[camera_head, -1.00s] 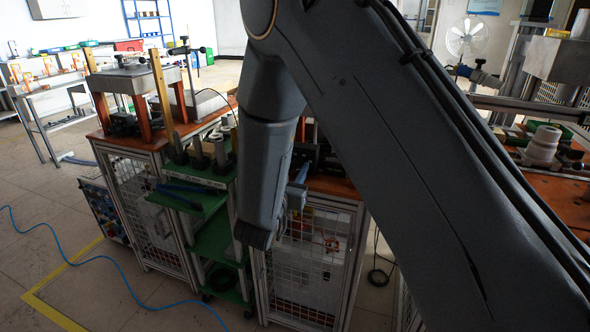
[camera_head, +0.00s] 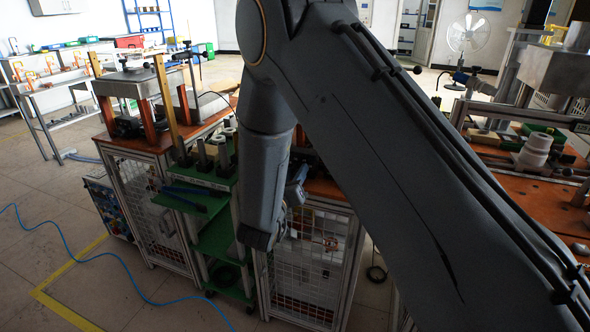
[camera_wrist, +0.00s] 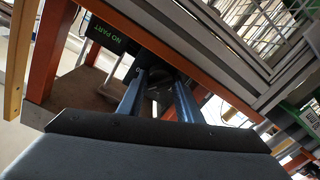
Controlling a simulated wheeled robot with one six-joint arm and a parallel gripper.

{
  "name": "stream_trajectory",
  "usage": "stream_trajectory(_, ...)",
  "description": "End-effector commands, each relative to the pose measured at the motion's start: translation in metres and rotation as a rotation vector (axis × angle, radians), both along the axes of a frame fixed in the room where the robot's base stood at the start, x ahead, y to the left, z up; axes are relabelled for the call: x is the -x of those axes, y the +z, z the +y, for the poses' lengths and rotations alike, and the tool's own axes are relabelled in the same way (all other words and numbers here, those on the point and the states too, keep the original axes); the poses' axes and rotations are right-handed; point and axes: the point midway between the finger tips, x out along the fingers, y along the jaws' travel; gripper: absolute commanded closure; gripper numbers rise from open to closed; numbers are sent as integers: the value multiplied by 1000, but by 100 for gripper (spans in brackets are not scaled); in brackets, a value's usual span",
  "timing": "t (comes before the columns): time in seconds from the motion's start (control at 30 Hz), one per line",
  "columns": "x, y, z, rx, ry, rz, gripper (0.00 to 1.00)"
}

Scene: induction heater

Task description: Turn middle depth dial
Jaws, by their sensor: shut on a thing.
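In the wrist view my gripper (camera_wrist: 161,78) reaches in with two blue fingers, which close on a small dark part (camera_wrist: 159,92). This part looks like a depth dial, but its shape and markings are too dark to make out. I cannot tell from here whether it is the middle one. In the head view only a bit of my gripper (camera_head: 296,188) shows, as blue-grey parts beside the forearm. My arm hides the fingertips and the dial there.
A green shelf cart (camera_head: 215,240) stands left of my forearm. A mesh-fronted cabinet (camera_head: 308,265) stands below it. A blue cable (camera_head: 75,268) lies on the floor.

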Motion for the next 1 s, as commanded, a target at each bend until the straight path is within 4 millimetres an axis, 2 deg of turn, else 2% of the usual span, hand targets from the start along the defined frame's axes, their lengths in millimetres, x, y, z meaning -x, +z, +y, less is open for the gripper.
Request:
stream_trajectory(0.4,0,1,-1,173,-2,62,90)
stream_trajectory(0.9,0,0,0,194,-2,70,90)
stream_trajectory(0.93,0,0,0,194,-3,69,66)
stream_trajectory(1.0,0,0,0,194,-2,69,55)
